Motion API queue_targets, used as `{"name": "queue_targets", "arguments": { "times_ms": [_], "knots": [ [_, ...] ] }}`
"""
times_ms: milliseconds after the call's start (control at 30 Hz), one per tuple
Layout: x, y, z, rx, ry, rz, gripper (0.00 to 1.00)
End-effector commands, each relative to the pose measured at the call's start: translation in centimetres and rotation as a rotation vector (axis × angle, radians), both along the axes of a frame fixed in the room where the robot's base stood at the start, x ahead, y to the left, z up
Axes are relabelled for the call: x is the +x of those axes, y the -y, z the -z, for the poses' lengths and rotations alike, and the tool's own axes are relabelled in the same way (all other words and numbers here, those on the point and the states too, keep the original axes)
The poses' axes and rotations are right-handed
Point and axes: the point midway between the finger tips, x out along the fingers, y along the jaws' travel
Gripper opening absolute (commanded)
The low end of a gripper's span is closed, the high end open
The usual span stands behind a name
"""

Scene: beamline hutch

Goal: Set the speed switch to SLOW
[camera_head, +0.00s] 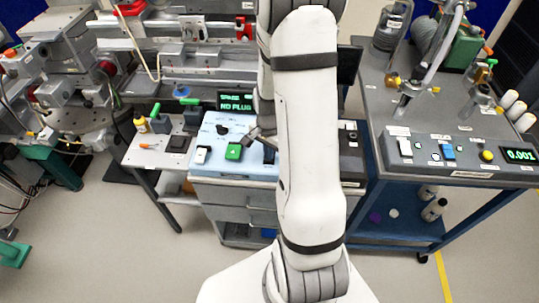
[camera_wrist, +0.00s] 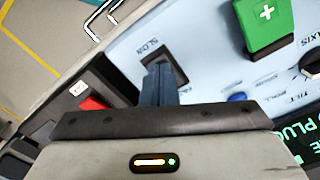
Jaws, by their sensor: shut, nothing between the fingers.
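The speed switch (camera_wrist: 152,56) is a dark rocker in a black frame on the light blue panel (camera_wrist: 205,45), with the word SLOW printed beside it. In the wrist view my gripper (camera_wrist: 163,72) has its fingers together, right over the switch and hiding most of it. I cannot tell whether the fingertips touch it or which way the rocker is tipped. In the head view my gripper (camera_head: 262,138) is low over the panel, just above the dark switch (camera_head: 269,156), right of the green button (camera_head: 234,151).
The green plus button (camera_wrist: 265,20) and a blue knob (camera_wrist: 237,97) are close by. A dark box with a red part (camera_wrist: 93,103) stands beside the panel. A white switch (camera_head: 201,155) and a display (camera_head: 235,101) are also near. A grey cart (camera_head: 370,100) stands at right.

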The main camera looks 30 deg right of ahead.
Motion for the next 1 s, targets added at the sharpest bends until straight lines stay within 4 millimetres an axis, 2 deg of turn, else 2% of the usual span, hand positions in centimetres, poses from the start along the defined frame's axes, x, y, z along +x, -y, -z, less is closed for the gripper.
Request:
{"name": "queue_targets", "arguments": {
  "times_ms": [367,1000],
  "knots": [
    [0.0,0.0,0.2,-0.001,0.000,0.000,0.00],
    [0.0,0.0,-4.7,0.000,0.001,0.000,0.00]
  ]
}}
